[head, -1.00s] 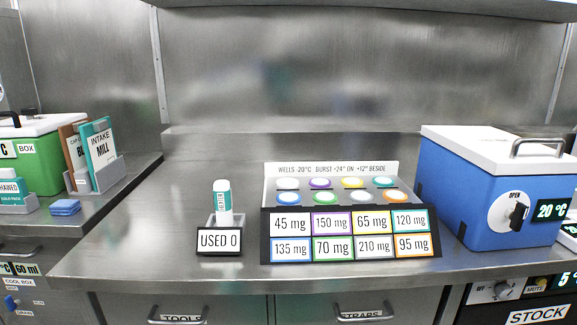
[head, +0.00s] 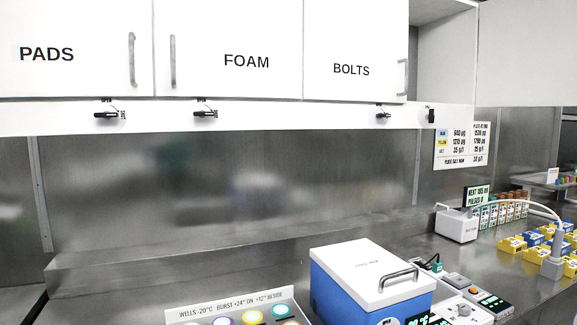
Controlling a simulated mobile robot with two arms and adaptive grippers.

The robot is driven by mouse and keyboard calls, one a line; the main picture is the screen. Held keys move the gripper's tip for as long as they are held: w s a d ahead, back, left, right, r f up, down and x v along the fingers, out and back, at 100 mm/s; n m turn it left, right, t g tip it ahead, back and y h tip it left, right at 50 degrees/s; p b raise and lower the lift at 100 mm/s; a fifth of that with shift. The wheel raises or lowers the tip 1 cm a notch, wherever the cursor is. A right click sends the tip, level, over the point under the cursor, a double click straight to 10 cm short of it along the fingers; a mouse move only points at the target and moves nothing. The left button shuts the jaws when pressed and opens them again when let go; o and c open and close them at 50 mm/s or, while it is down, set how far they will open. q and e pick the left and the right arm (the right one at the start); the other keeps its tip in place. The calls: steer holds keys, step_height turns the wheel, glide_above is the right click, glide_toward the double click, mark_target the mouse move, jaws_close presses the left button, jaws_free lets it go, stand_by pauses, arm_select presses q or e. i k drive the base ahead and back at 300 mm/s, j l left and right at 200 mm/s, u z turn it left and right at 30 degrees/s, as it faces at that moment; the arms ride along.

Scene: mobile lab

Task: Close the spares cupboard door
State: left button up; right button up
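An overhead cupboard at the upper right of the head view stands open, and its grey inside (head: 445,52) shows as bare where visible. A plain white door panel (head: 528,52) stands swung out at its right side and runs off the right edge of the view. No "SPARES" label or handle is visible on this panel. A dark latch knob (head: 431,115) below the open cupboard is turned upright. Neither of my grippers is in view.
Shut white doors marked PADS (head: 65,50), FOAM (head: 235,60) and BOLTS (head: 350,50) line the left, with latch knobs lying sideways below. A blue box with a white lid (head: 365,268) and a white device (head: 456,225) stand on the counter below.

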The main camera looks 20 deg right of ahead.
mark_target(528, 54)
steer(key=l, duration=0.85)
steer(key=l+u, duration=0.1)
steer(key=l, duration=0.7)
steer(key=l+u, duration=0.1)
steer(key=l, duration=0.7)
steer(key=k+l, duration=0.15)
steer(key=l, duration=0.7)
steer(key=l+u, duration=0.1)
steer(key=l, duration=0.7)
steer(key=k+l, duration=0.15)
steer(key=l, duration=0.65)
steer(key=l+u, duration=0.1)
steer(key=l, duration=0.9)
steer(key=l+u, duration=0.1)
steer(key=l, duration=0.9)
steer(key=k+l, duration=0.15)
steer(key=l, duration=0.85)
steer(key=i+u, duration=0.05)
